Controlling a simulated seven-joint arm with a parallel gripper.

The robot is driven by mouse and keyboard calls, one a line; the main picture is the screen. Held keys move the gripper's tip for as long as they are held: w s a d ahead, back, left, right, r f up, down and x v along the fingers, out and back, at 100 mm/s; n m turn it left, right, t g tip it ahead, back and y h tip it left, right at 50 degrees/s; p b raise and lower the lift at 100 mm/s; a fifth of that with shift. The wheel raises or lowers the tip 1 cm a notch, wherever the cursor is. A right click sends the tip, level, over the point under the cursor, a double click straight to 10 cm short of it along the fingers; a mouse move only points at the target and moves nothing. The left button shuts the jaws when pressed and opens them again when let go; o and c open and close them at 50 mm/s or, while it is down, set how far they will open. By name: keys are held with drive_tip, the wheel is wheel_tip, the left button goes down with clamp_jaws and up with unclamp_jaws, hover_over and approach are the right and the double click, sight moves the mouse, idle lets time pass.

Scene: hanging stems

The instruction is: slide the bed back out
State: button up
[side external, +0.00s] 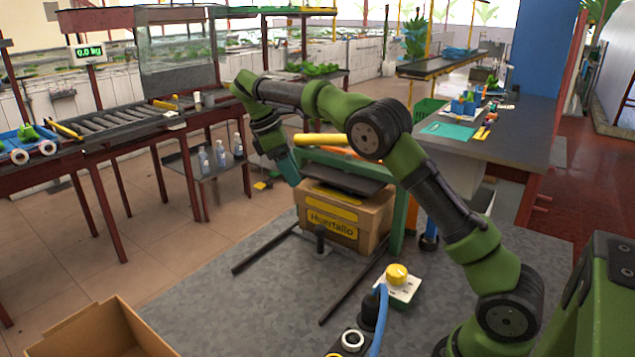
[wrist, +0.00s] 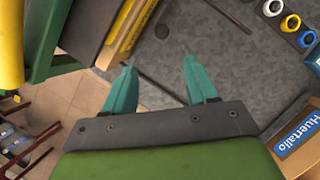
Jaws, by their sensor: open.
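A cardboard box (side external: 345,222) with a yellow "Huertallo" label sits under the green press frame (side external: 399,205), between dark floor rails (side external: 262,250). The bed itself is mostly hidden under the box.
A yellow-knobbed white box (side external: 397,284) and a blue hose (side external: 382,315) stand at front right. An open carton (side external: 90,335) is at the lower left. A roller conveyor (side external: 115,122) runs at left. The grey mat in front of the rails is largely clear.

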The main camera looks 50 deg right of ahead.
sight(320, 226)
drive_tip(key=x, duration=1.7)
drive_tip(key=shift+a, duration=0.25)
clamp_jaws()
